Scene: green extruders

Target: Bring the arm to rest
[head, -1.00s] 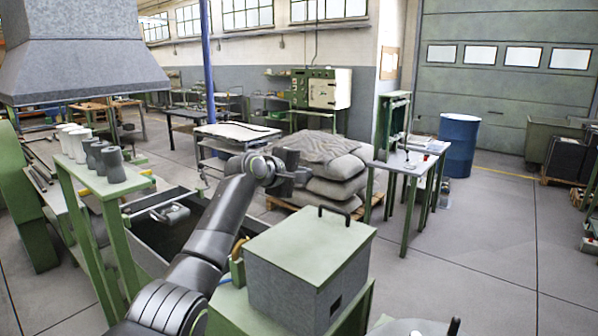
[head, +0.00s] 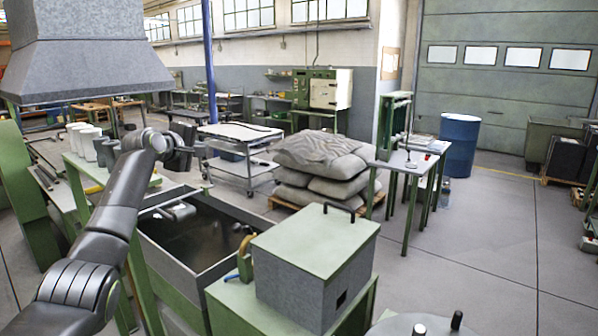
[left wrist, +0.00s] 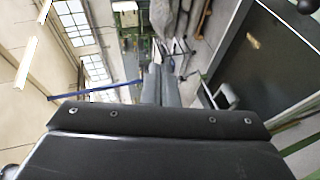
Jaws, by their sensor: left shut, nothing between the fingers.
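My left arm comes in from the lower left in the head view. Its gripper (head: 195,151) is shut and empty, in the air above the far left part of the open dark tank and to the right of the cups. In the left wrist view the shut fingers (left wrist: 162,85) point away from the camera, with nothing visible between them. My right gripper does not show.
White and grey cups (head: 85,138) stand on a green table at the left, close to the arm. The open tank (head: 215,268) lies right of the arm. A grey box with a green lid (head: 310,245) stands in front. Stacked sacks (head: 320,160) lie behind.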

